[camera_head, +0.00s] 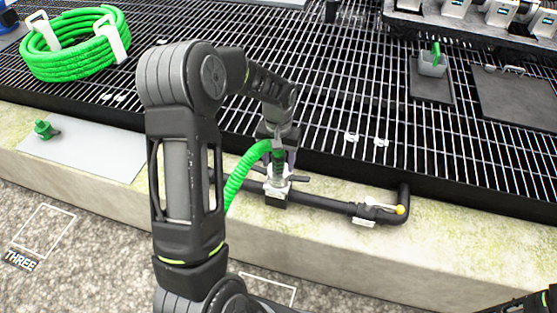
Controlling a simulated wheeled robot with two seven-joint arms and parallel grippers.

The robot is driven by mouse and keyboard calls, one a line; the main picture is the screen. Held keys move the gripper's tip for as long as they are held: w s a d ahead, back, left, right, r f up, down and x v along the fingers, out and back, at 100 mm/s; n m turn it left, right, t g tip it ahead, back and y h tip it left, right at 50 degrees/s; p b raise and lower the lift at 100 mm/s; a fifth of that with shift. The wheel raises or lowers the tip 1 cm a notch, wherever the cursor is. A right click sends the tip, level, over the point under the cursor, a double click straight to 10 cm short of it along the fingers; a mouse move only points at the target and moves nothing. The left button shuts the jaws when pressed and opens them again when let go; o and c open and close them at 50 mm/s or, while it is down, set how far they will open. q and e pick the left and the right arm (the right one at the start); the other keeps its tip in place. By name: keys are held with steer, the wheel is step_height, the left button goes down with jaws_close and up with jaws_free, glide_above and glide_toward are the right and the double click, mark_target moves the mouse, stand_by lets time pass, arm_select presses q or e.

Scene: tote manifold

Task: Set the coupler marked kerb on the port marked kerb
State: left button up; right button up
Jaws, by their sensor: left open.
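A green hose (241,176) rises from behind my left arm and bends down to a dark coupler (278,167) with a green upper part. The coupler stands about upright over a pale fitting (277,187) on the black pipe (335,206) along the stone ledge. It looks in line with this port, but I cannot tell how fully it is seated. No kerb mark is readable. My left gripper (278,148) is open, pointing down, with its fingers at the top of the coupler; the fingertips are partly hidden.
A coiled green hose (75,60) with white straps lies on the metal grating (330,100).

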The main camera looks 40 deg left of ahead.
arm_select(q)
step_height(320, 180, up, 8)
steer(key=shift+f+p, duration=0.1)
steer(key=shift+p, duration=0.65)
stand_by(0.5)
